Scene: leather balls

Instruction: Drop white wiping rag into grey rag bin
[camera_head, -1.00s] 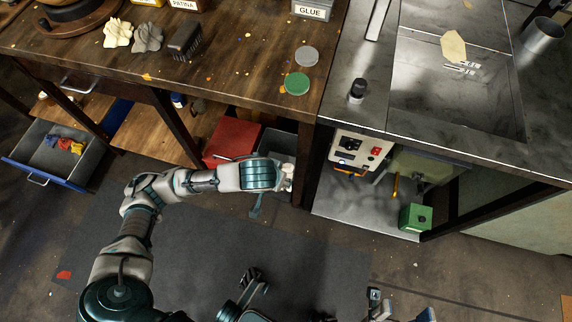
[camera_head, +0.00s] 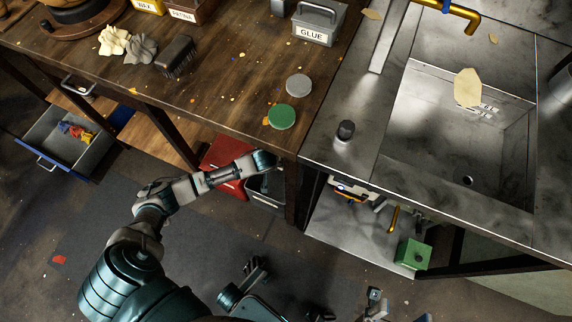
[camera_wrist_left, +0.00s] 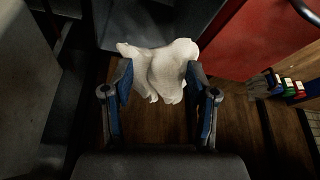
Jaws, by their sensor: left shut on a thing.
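In the left wrist view my left gripper (camera_wrist_left: 158,82) is shut on the white rag (camera_wrist_left: 168,65), which bunches up between the two fingers. In the head view my left arm reaches under the workbench edge, and its gripper and the rag are hidden there. A dark grey wall, probably the bin's, is behind the rag in the wrist view (camera_wrist_left: 150,22). Parts possibly of my right gripper (camera_head: 378,300) show at the bottom edge, too unclear to judge.
A red container (camera_head: 224,165) stands left of the grey bin; it is right of the rag in the wrist view (camera_wrist_left: 262,35). The workbench (camera_head: 220,75) overhangs the shelf, and its leg (camera_head: 296,195) is right of the bin. Cream (camera_head: 113,40) and grey (camera_head: 141,49) crumpled cloths lie on top.

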